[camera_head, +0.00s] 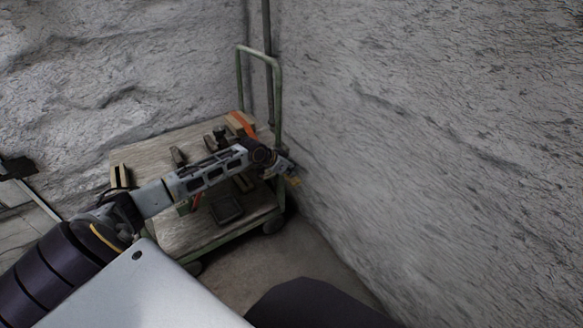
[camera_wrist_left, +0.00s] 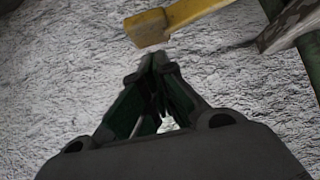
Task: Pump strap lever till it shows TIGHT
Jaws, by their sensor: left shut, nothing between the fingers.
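My left gripper (camera_head: 287,170) reaches over the cart from the left to its right edge. In the left wrist view its fingers (camera_wrist_left: 160,60) are shut together with nothing between them. A yellow bar end (camera_wrist_left: 150,26), which looks like the lever's handle, lies just beyond the fingertips; I cannot tell whether they touch. A small yellow piece also shows by the gripper in the head view (camera_head: 293,182). An orange strap (camera_head: 240,124) runs over the load on the cart. My arm hides the strap's middle, and no TIGHT marking is readable. My right gripper is not in view.
The cart has a wooden deck (camera_head: 145,150) and a green push handle (camera_head: 280,85). Rough grey walls (camera_head: 430,130) close in behind and right. Floor (camera_head: 290,255) is clear in front.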

